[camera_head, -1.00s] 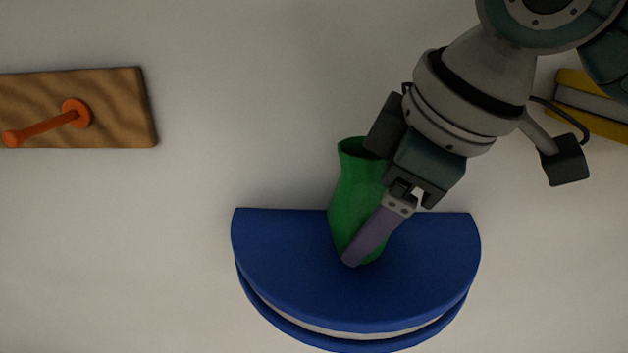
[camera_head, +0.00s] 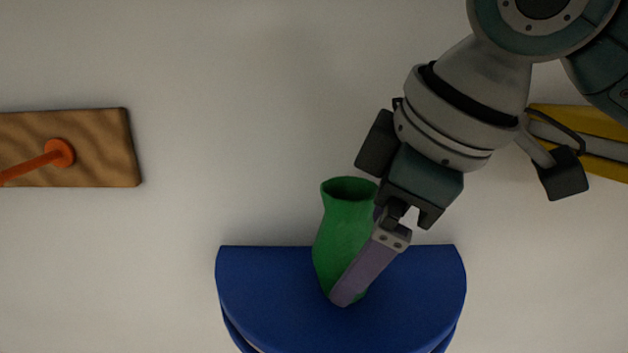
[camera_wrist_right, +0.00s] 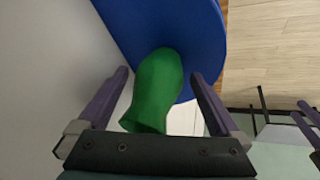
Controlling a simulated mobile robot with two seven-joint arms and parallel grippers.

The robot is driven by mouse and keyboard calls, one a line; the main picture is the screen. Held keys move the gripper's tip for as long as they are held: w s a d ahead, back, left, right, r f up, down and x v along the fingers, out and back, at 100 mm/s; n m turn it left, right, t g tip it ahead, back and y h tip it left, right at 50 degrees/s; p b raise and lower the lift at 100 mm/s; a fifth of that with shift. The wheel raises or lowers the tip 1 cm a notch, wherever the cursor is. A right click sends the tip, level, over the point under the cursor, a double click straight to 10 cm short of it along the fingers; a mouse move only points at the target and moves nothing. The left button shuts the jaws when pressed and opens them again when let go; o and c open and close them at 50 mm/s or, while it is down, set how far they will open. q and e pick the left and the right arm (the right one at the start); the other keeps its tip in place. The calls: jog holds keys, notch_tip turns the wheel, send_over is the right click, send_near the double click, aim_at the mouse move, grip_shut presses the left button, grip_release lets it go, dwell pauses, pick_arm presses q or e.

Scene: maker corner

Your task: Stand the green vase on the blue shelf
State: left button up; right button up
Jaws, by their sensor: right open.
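The green vase (camera_head: 339,237) stands upright on the blue shelf (camera_head: 270,290), mouth up, near the middle of the wall side. My right gripper (camera_wrist_right: 160,75) is open, with one purple finger on each side of the vase in the right wrist view. The vase (camera_wrist_right: 155,95) shows a gap to both fingers there, and its base is over the blue shelf (camera_wrist_right: 197,30). In the head view one finger of my right gripper (camera_head: 345,298) crosses in front of the vase's lower right side; the other is hidden.
A wooden board (camera_head: 100,150) with an orange peg (camera_head: 60,153) is on the wall at left. A yellow and grey object (camera_head: 590,150) is at right, partly behind my right arm. The shelf top is clear left and right of the vase.

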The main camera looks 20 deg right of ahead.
jog(key=v, duration=1)
